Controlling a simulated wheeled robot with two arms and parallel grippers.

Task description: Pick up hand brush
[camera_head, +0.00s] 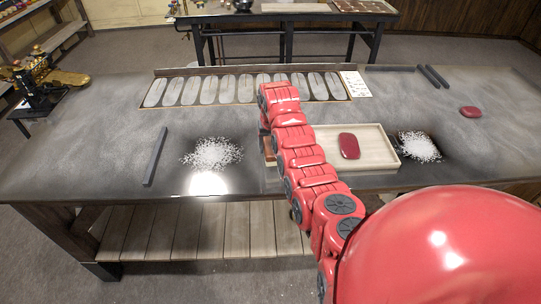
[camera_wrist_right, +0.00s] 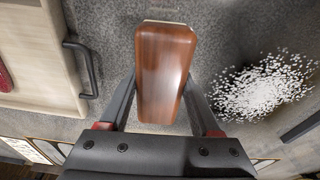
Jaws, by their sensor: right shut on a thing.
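The hand brush, a brown wooden block with a pale lower edge, fills the middle of the right wrist view (camera_wrist_right: 166,70). My right gripper (camera_wrist_right: 162,88) has a finger on each side of it and is shut on it. In the head view a small brown part of the brush (camera_head: 269,156) shows at the left edge of my red right arm, above the bench. The arm hides the rest of the brush and most of the gripper there. I cannot tell how far the brush is from the bench top. My left gripper is not in view.
A pale wooden tray (camera_head: 379,160) holding a red block (camera_head: 349,146) is right of my arm. White grains lie in piles left (camera_head: 212,153) and right (camera_head: 419,147). A dark bar (camera_head: 155,156) lies at left. A slotted rack (camera_head: 245,89) lines the back.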

